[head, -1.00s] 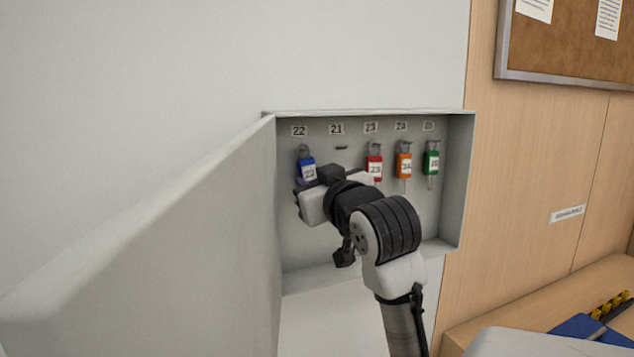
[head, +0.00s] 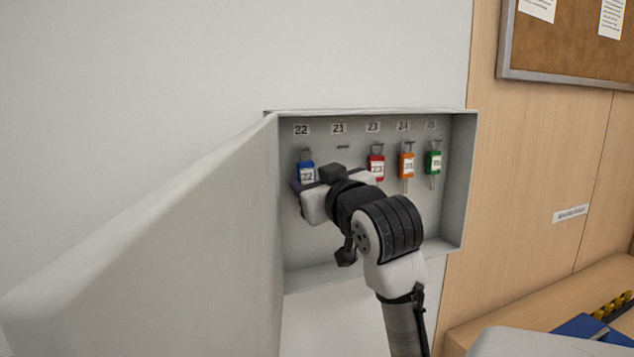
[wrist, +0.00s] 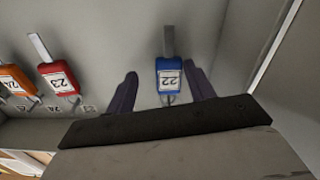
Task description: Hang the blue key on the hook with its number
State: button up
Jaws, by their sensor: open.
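The blue key (head: 306,171), with a tag reading 22, hangs at the left end of the row in the open key cabinet (head: 458,190), below the label 22 (head: 301,130). In the wrist view the blue key (wrist: 170,76) lies between the two spread fingers of my gripper (wrist: 160,71), nearer the right finger. Whether that finger touches the tag is unclear. In the head view my gripper (head: 299,188) is at the lower part of the blue tag, and my wrist hides most of the fingers. The hook under the label 21 (head: 339,129) is empty.
A red key (head: 376,167), an orange key (head: 407,165) and a green key (head: 433,162) hang to the right. The cabinet door (head: 190,230) stands open on the left. A counter with a blue folder (head: 585,327) is at lower right.

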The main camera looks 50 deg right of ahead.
jog(key=b+v, duration=0.4)
jog(key=v, duration=1)
